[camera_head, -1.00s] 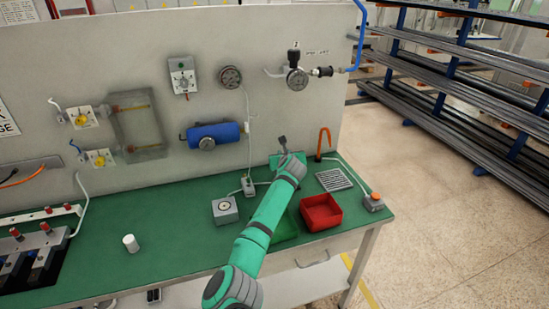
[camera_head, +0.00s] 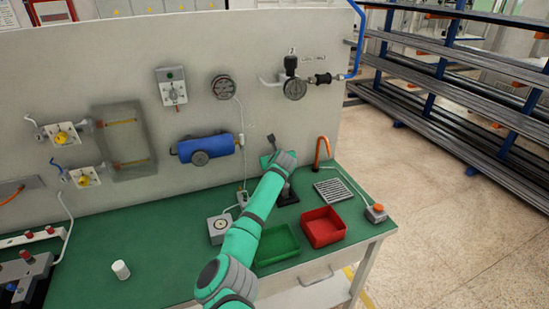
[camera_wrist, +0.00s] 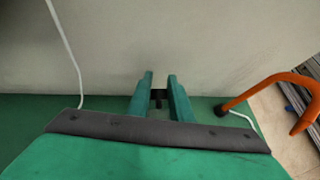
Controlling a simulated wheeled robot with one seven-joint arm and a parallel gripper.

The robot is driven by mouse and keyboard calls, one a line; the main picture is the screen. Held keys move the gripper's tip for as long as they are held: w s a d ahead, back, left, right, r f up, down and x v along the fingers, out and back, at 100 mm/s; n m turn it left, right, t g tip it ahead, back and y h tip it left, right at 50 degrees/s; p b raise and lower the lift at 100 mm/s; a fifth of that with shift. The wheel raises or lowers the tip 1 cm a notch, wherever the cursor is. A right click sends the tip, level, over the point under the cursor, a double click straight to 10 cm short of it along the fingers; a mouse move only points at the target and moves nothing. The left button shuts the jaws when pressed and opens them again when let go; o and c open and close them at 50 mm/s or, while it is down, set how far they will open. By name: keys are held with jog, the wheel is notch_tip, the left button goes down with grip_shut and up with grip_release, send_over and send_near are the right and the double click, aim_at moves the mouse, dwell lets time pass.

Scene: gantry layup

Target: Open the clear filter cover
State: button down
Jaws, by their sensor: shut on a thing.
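A clear, box-shaped cover (camera_head: 133,150) is mounted on the upright panel at the left, over two yellow-orange tubes, and appears closed. My gripper (camera_head: 268,152) is well to its right, raised above the bench near the panel. In the wrist view my gripper (camera_wrist: 160,82) has its two green fingers around a small dark thing (camera_wrist: 158,96), most of which is hidden. A dark grey piece (camera_head: 271,138) shows at the gripper's tip in the head view; I cannot tell exactly what it is. The cover is outside the wrist view.
A black stand (camera_head: 288,196) is below my gripper. An orange hook (camera_head: 321,152) stands just right, also in the wrist view (camera_wrist: 275,85). Green (camera_head: 276,245) and red (camera_head: 323,227) trays are in front. A blue cylinder (camera_head: 207,147) is on the panel between gripper and cover.

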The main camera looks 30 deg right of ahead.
jog(key=shift+w+a+f, duration=0.1)
jog(key=shift+a+f, duration=0.05)
jog(key=shift+f, duration=0.25)
jog(key=shift+w+a+f, duration=0.1)
jog(key=shift+a+f, duration=0.05)
jog(key=shift+f, duration=0.25)
jog(key=c, duration=1.6)
grip_release()
jog(key=shift+f, duration=0.1)
jog(key=shift+d, duration=0.1)
jog(key=shift+s, duration=0.15)
jog(key=shift+s+r, duration=0.45)
jog(key=v, duration=0.6)
jog(key=w+r+v, duration=0.1)
jog(key=v, duration=0.3)
jog(key=shift+a, duration=0.2)
